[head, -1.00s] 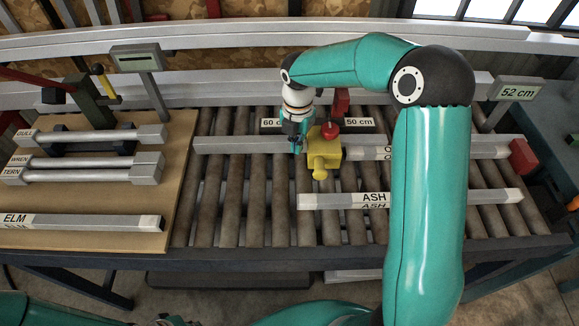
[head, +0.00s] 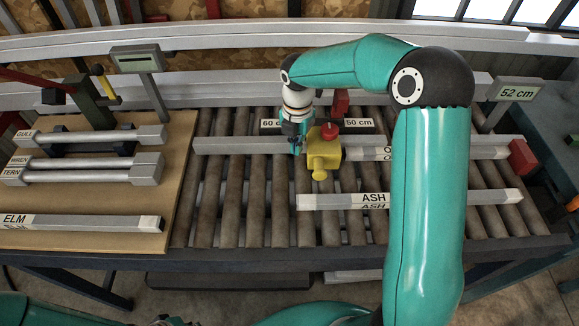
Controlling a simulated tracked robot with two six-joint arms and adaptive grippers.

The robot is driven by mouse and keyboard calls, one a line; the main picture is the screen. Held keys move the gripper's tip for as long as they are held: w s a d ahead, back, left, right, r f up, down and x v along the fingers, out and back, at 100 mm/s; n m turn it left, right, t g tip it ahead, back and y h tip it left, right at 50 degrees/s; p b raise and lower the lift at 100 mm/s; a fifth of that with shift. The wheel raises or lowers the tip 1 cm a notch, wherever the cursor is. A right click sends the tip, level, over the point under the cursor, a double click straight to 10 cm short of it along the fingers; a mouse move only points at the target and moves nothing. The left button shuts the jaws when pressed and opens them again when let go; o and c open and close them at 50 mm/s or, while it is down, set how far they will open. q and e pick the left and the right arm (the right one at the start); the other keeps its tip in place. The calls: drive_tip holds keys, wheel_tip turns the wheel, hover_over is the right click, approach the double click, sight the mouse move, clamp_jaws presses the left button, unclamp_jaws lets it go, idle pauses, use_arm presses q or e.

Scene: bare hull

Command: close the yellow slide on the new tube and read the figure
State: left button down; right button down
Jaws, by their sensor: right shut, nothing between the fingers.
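A grey tube (head: 240,146) lies across the rollers, its label partly hidden behind my right arm. Its right end is by a red block (head: 521,157). A display (head: 517,93) at the right reads 52 cm. My left gripper is out of view.
The ASH tube (head: 345,201) lies nearer on the rollers (head: 230,215). A board (head: 90,242) on the left bears the ELM tube (head: 85,223) and several others.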

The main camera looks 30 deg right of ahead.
drive_tip(key=shift+f, duration=0.2)
drive_tip(key=shift+f+b, duration=0.35)
drive_tip(key=shift+f, duration=0.05)
idle(0.6)
drive_tip(key=shift+s, duration=0.1)
drive_tip(key=shift+s+d+f, duration=0.1)
drive_tip(key=shift+s+d, duration=0.1)
drive_tip(key=shift+d, duration=0.35)
wheel_tip(320, 180, up, 8)
drive_tip(key=w+a+p, duration=0.1)
drive_tip(key=p, duration=0.6)
drive_tip(key=shift+a, duration=0.35)
